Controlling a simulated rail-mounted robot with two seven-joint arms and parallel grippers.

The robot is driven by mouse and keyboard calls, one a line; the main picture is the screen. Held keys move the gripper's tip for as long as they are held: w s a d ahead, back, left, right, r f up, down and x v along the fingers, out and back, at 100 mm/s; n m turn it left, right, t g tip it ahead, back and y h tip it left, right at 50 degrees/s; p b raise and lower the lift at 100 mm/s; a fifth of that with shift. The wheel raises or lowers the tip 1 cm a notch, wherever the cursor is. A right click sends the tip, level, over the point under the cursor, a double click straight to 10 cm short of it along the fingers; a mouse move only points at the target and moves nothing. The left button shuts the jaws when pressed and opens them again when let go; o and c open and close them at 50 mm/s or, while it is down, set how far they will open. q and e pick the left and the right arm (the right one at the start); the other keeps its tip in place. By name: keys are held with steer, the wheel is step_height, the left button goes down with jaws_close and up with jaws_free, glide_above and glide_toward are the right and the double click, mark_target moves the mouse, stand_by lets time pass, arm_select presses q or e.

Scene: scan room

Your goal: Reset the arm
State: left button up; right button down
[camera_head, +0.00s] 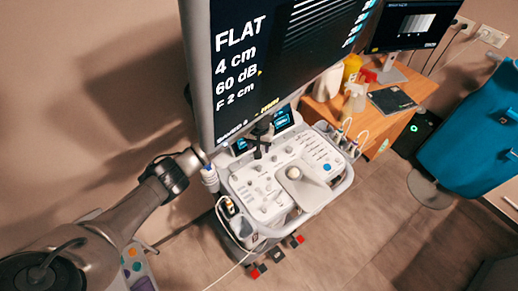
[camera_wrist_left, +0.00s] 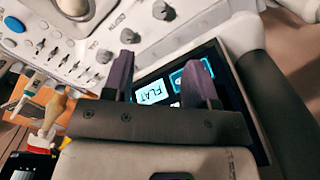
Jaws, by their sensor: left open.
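My left arm (camera_head: 135,210) comes in from the lower left in the head view and passes behind the large monitor's lower left corner. The monitor hides most or all of its gripper there. In the left wrist view, my left gripper (camera_wrist_left: 160,64) has two purple fingers, spread apart with nothing between them. It is in front of the ultrasound machine's small touch screen (camera_wrist_left: 156,91), which reads "FLAT". I cannot tell whether the fingers touch the machine. My right gripper is in neither view.
The large monitor (camera_head: 280,60) hangs over the white control panel (camera_head: 285,175). A wooden desk (camera_head: 415,88) with a second screen (camera_head: 412,24) and a blue chair (camera_head: 470,140) are at the right. Open floor (camera_head: 370,240) lies at the lower right.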

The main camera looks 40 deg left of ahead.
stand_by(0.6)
arm_select(q)
steer(key=s+d+f+m, duration=0.1)
steer(key=s+d+f, duration=0.2)
steer(key=s+d, duration=0.1)
steer(key=s+d+f+m, duration=0.2)
steer(key=s+d+f, duration=0.1)
steer(key=s+d, duration=0.2)
steer(key=s+d+f+m+t, duration=0.1)
steer(key=s+d+f+m, duration=0.1)
steer(key=s+d+f, duration=0.2)
steer(key=shift+s+d+f+h, duration=0.1)
steer(key=shift+s+d+h, duration=0.1)
steer(key=shift+s, duration=0.65)
steer(key=shift+s+d+h, duration=0.1)
steer(key=shift+s+h, duration=0.1)
steer(key=shift+s, duration=0.65)
steer(key=s+d+r+m+t, duration=0.1)
steer(key=s+r, duration=0.2)
steer(key=s, duration=0.7)
steer(key=s+r+m+t, duration=0.1)
steer(key=s+r+t, duration=0.15)
steer(key=s, duration=0.85)
step_height(320, 180, up, 21)
steer(key=p, duration=2.1)
steer(key=shift+w+g+y, duration=0.2)
steer(key=shift+g+y, duration=0.1)
steer(key=shift+g, duration=0.15)
steer(key=shift+d, duration=0.1)
